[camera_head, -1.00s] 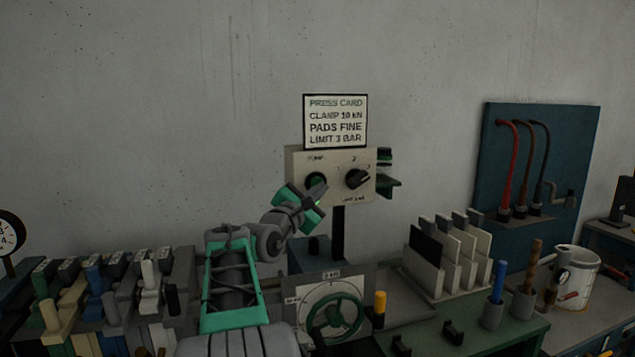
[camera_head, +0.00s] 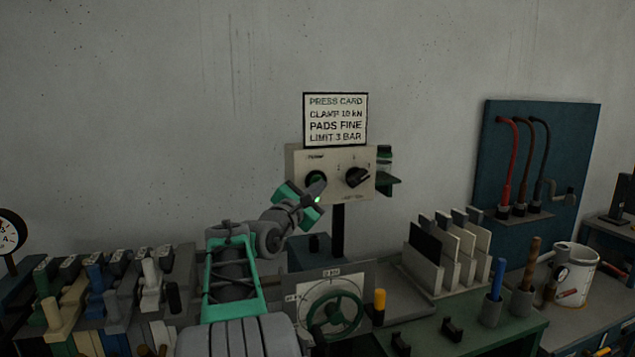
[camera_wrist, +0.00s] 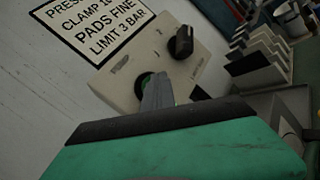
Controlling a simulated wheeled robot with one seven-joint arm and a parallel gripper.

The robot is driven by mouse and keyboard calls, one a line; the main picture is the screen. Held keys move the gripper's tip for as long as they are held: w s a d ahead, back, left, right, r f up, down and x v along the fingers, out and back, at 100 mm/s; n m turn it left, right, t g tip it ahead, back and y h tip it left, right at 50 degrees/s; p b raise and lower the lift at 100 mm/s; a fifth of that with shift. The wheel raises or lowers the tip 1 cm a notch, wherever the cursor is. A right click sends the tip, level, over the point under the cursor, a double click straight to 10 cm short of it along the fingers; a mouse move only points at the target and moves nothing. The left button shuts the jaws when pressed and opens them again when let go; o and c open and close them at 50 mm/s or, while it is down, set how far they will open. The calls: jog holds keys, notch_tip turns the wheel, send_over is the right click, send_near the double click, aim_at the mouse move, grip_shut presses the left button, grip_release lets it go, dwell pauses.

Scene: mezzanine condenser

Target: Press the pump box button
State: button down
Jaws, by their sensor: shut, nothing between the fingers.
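The pump box (camera_head: 339,158) is a beige panel on a dark post. Its round green pump button (camera_head: 316,177) with a dark ring sits at the panel's left, under the word PUMP, and a black knob (camera_head: 357,178) is to its right. My gripper (camera_head: 319,187) is shut and empty, its tips in front of the button's lower part. In the wrist view the shut fingers (camera_wrist: 158,90) overlap the button (camera_wrist: 147,80), hiding much of it. I cannot tell whether they touch. The knob also shows in the wrist view (camera_wrist: 182,42).
A press card sign (camera_head: 335,119) stands above the box. A rack of plates (camera_head: 450,250) stands right, and levers (camera_head: 100,290) stand left.

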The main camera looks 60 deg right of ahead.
jog(key=shift+w+d, duration=0.15)
dwell(0.3)
jog(key=shift+s+a, duration=0.75)
jog(key=s+a+b, duration=0.1)
jog(key=s+a, duration=0.3)
jog(key=shift+s+a+b, duration=0.1)
jog(key=shift+b, duration=0.3)
dwell(1.2)
